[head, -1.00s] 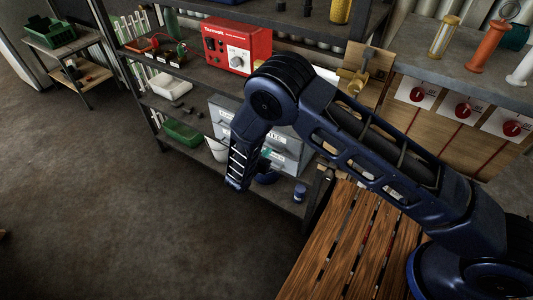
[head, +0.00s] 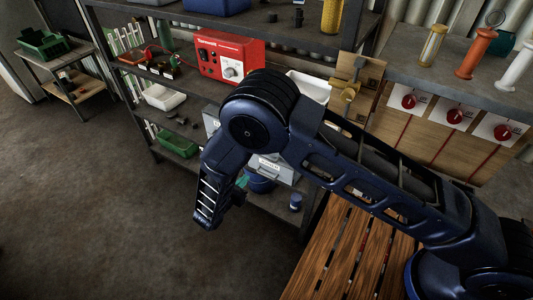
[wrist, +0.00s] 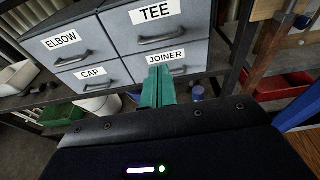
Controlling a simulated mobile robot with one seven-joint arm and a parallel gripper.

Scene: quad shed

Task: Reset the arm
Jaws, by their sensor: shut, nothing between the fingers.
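My gripper (wrist: 159,72) shows in the wrist view as two teal fingers pressed together, with nothing between them. They point toward a grey drawer cabinet (wrist: 114,54) with drawers labelled ELBOW, TEE, CAP and JOINER. The fingertips appear just below the JOINER label; whether they touch the cabinet cannot be told. In the head view my dark blue arm is bent, its forearm hanging down in front of the shelving. There only a small teal bit of my gripper (head: 242,181) shows beside the forearm, and most of the cabinet is hidden behind my arm.
The metal shelving holds a red power unit (head: 232,55), a white tray (head: 165,97) and a green bin (head: 178,143). A slatted wooden top (head: 345,250) is at the lower right. A bench with coloured spools (head: 477,52) stands at the right. The floor at left is clear.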

